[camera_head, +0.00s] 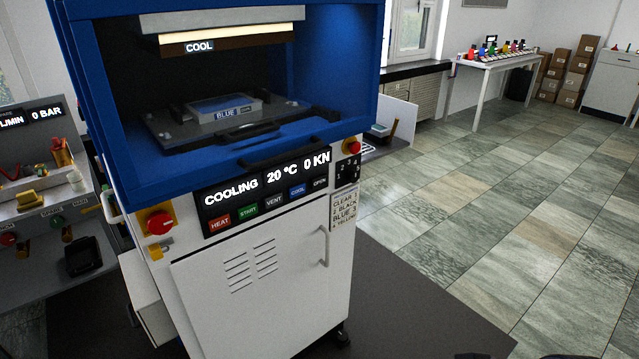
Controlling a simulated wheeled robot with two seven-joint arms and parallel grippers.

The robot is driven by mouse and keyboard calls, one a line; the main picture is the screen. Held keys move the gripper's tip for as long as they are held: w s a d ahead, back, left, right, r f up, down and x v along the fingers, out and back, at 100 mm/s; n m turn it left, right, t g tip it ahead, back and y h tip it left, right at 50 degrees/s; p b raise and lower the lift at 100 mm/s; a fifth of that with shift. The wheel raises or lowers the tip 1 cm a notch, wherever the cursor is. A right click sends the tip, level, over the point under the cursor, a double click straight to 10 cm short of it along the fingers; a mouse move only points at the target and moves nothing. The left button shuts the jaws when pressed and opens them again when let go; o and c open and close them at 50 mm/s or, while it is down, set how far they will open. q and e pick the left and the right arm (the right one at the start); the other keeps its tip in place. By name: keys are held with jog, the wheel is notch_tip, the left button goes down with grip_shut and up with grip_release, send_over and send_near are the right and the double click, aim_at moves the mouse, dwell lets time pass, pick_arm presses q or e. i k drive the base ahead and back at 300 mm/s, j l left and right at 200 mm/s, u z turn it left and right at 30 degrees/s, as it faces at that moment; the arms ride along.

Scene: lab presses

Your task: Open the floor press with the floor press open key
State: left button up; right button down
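The floor press (265,270) stands at left centre, with a white cabinet below and a blue housing above. Its display (265,178) reads COOLING, 20 °C, 0 KN. Under the display is a row of keys: red HEAT, green START, grey VENT, blue COOL (297,191), and the dark open key (319,184) at the right end. Inside the chamber, a block labelled BLUE (222,108) lies on a dark plate below an upper platen marked COOL (200,47). I cannot tell whether a clear door covers the chamber. Neither of my grippers is in view.
A red knob (158,222) on yellow is left of the display; a red button (352,146) is at the right. A grey bench (40,280) with fittings stands at far left. A white table (500,62) and boxes (575,75) are at the back. The tiled floor at right is clear.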

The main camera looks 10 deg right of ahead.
aim_at(321, 181)
jog(key=i+j, duration=0.45)
jog(key=i+j+u, duration=0.1)
jog(key=i+j, duration=0.4)
jog(key=j, duration=0.2)
